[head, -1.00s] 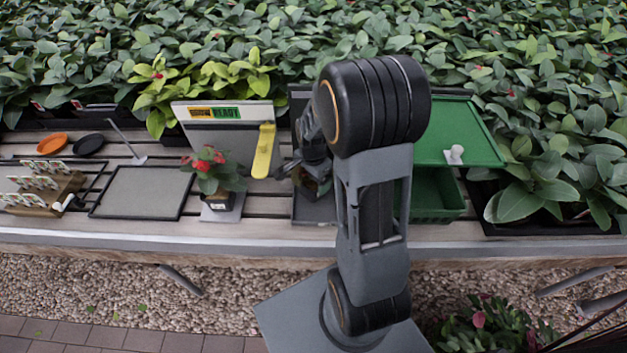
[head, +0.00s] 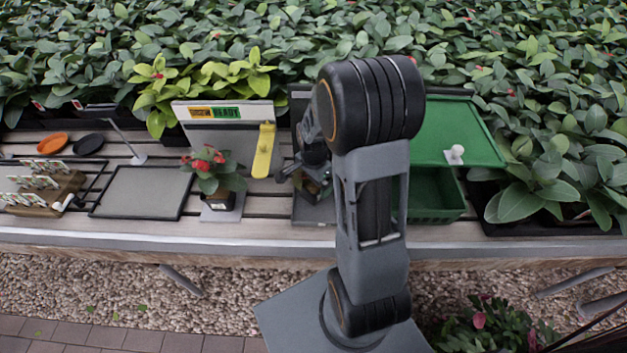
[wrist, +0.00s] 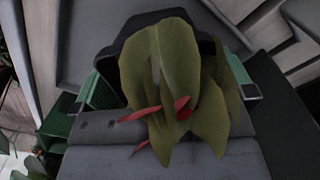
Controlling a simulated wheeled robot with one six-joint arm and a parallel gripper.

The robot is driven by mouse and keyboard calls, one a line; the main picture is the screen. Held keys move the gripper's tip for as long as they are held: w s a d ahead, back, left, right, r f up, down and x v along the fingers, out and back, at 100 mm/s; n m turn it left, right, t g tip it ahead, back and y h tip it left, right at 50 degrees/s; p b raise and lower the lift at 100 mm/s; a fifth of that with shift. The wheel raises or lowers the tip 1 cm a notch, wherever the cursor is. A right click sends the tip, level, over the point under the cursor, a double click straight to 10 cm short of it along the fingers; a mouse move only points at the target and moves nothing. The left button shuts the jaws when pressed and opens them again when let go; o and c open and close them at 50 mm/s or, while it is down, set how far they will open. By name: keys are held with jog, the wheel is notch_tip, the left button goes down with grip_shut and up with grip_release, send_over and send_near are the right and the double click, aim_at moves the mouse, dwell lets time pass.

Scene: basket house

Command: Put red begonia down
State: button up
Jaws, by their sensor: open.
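A plant with red flowers, the red begonia by its look (head: 207,168), stands upright in a dark pot on a small grey plate, left of my gripper. My gripper (head: 303,168) is open over the dark tray, partly hidden by my arm. A second potted plant (head: 322,188) with green leaves shows just below and beside it. In the wrist view, olive-green leaves with red parts (wrist: 158,80) fill the space between the open fingers of my gripper (wrist: 170,88). The leaves hide the pot, and I cannot tell whether the fingers touch the plant.
A sign panel (head: 215,113) and a yellow-handled part (head: 264,150) stand close left of my gripper. A green crate (head: 437,205) lies to the right. A grey framed mat (head: 142,192) at the left is empty. A wooden rack (head: 45,188) holds labels.

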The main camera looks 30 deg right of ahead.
notch_tip(320, 180, up, 12)
jog(key=s+a+r+n+t, duration=0.3)
jog(key=s+a+r+n, duration=0.2)
jog(key=n, duration=1)
jog(key=s+a, duration=0.3)
jog(key=s, duration=0.2)
jog(key=shift+s+a+r+p, duration=0.2)
jog(key=shift+s+a+p, duration=0.2)
